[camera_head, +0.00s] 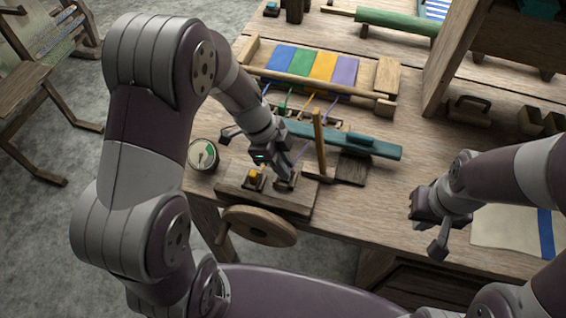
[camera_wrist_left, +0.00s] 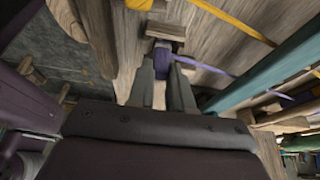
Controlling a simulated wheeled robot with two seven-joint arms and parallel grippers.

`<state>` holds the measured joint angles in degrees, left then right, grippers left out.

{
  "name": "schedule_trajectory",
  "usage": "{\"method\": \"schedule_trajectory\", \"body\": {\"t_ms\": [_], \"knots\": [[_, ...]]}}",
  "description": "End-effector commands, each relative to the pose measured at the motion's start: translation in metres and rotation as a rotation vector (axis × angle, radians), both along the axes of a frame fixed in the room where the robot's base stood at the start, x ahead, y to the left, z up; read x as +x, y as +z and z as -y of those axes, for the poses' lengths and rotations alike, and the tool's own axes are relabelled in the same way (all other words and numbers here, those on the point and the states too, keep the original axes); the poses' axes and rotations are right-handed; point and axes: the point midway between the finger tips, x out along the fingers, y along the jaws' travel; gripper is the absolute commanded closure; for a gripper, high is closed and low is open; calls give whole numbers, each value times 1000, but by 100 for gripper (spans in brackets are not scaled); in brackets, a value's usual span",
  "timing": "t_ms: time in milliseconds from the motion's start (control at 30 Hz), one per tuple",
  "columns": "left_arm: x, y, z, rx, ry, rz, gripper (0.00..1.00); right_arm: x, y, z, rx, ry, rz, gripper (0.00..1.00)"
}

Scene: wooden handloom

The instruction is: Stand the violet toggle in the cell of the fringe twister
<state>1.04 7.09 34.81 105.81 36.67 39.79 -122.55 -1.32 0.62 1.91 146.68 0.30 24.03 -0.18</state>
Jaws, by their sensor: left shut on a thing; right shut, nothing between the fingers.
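The fringe twister (camera_head: 240,199) is a wooden block at the table's front edge, with a round wooden wheel (camera_head: 262,226) in front. My left gripper (camera_head: 287,178) points down over its right-hand cell (camera_head: 281,187). In the left wrist view, the violet toggle (camera_wrist_left: 163,62) shows between the fingertips of my left gripper (camera_wrist_left: 165,72), which is shut on it. A dark-topped wooden cell (camera_wrist_left: 165,31) lies close to it; I cannot tell whether the toggle touches it. My right gripper (camera_head: 437,247) is shut and empty, in front of the table's right part.
A yellow toggle (camera_head: 254,175) stands in the left-hand cell. A wooden post (camera_head: 319,140) and a teal bar (camera_head: 365,145) are close to the right of my left gripper. A round gauge (camera_head: 203,155) is at left. Coloured strips (camera_head: 320,70) lie behind, with cords running forward.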

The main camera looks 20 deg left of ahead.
Motion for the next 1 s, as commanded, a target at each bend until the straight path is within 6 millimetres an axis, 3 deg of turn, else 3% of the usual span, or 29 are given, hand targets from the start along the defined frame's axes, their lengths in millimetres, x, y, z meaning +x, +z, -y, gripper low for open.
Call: {"method": "schedule_trajectory", "body": {"t_ms": [267, 300, 400, 733, 1000], "knots": [[0, -1, 0, 0, 0, 0, 100, 0, -2, 0, 0, 0, 0, 100], [0, -1, 0, 0, 0, 0, 77, 0, -2, 0, 0, 0, 1, 100], [0, -1, 0, 0, 0, 0, 51, 0, -2, 0, 0, 0, 0, 100], [1, 4, -2, -1, 1, 2, 51, 0, -2, 0, 0, 0, 0, 100], [3, 66, -28, 1, 3, 7, 51, 0, 0, 0, 0, 0, 0, 100]]}}
